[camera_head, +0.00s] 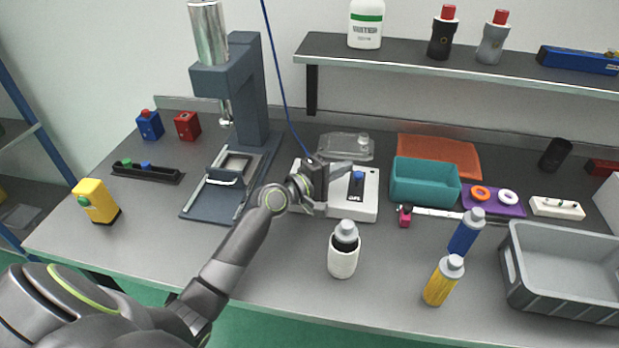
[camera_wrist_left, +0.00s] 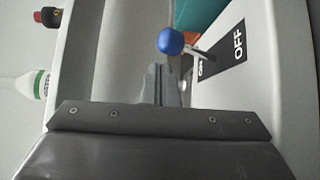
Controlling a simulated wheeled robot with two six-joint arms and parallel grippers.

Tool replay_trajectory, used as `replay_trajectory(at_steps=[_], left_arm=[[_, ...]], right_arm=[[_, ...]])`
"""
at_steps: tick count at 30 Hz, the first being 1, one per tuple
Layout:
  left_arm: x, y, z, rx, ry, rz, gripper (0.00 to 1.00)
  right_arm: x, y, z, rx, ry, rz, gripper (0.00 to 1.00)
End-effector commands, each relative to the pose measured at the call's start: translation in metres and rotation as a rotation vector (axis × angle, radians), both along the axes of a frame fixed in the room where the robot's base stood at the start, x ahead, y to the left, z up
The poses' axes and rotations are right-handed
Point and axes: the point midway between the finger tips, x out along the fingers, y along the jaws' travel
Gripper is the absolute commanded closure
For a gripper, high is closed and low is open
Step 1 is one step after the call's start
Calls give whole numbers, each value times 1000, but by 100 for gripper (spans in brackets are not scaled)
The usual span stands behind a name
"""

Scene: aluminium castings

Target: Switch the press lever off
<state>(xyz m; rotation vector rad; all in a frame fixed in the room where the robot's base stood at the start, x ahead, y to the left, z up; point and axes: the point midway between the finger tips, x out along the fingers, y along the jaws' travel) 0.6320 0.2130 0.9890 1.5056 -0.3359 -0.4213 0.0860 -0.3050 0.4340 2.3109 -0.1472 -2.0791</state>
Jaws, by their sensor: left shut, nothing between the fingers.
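The press lever has a blue knob (camera_head: 358,177) and stands on a white box (camera_head: 368,208) in the middle of the table. In the left wrist view the blue knob (camera_wrist_left: 171,41) sits on a thin metal rod over a black label (camera_wrist_left: 238,46). The label reads OFF clearly; the other word is partly hidden by the rod. My left gripper (camera_head: 347,168) is over the box, just left of and behind the knob. Its fingers (camera_wrist_left: 160,85) are shut and empty, close to the knob; contact cannot be told. My right gripper is not in view.
A blue-grey press (camera_head: 250,95) stands behind left. A white bottle (camera_head: 343,257) stands in front of the box. A teal bin (camera_head: 424,183) and a clear case (camera_head: 345,147) lie nearby. A grey crate (camera_head: 540,296) is at the right.

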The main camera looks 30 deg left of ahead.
Motion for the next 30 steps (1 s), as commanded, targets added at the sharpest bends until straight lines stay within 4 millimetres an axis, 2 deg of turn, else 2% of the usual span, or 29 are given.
replay_trajectory(at_steps=[12,18,24,30], left_arm=[[-84,44,1,7,2,-1,100],[-119,62,4,6,3,-2,100],[-137,72,6,3,1,-1,100],[-142,74,7,0,0,-2,100]], right_arm=[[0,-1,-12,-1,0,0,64],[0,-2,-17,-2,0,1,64],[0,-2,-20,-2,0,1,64],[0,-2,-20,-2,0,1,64]])
